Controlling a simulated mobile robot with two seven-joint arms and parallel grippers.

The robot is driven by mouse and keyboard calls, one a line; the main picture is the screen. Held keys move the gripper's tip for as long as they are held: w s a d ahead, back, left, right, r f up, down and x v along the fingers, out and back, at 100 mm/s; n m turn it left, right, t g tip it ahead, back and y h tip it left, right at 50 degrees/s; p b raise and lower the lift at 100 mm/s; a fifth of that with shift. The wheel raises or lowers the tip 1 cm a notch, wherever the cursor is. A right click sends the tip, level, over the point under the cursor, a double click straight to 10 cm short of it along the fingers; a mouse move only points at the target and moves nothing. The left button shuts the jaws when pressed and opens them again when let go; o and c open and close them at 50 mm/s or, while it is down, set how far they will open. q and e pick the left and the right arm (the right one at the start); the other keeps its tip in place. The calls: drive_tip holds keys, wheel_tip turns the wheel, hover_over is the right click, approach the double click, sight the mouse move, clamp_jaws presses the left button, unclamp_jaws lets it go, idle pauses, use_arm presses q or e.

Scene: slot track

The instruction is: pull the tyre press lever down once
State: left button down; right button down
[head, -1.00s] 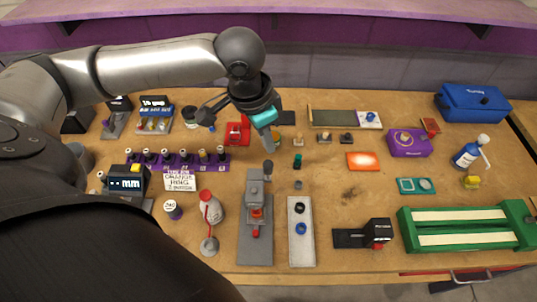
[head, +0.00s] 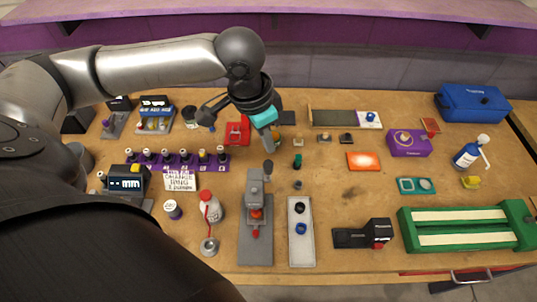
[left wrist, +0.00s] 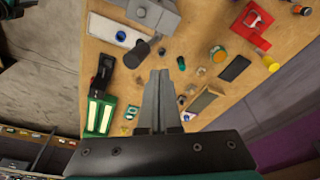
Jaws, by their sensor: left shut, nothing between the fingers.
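The tyre press (head: 255,222) is a grey stand on a grey base plate at the front middle of the bench. Its lever (head: 268,168) rises at the back and ends in a dark knob. My left gripper (head: 271,146) is shut and empty, pointing down just behind and above the knob, apart from it as far as I can see. In the left wrist view, the shut fingers (left wrist: 161,78) are in the middle. The dark lever knob (left wrist: 137,53) is just beyond their tips, and the grey press (left wrist: 155,14) is at the top edge. My right gripper is not in view.
A white strip (head: 301,250) with a black and a blue ring lies right of the press.

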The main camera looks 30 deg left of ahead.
sight(268, 173)
use_arm(q)
drive_tip(key=shift+f, duration=0.15)
idle(0.3)
drive_tip(key=shift+f, duration=1.55)
drive_tip(key=shift+s, duration=0.1)
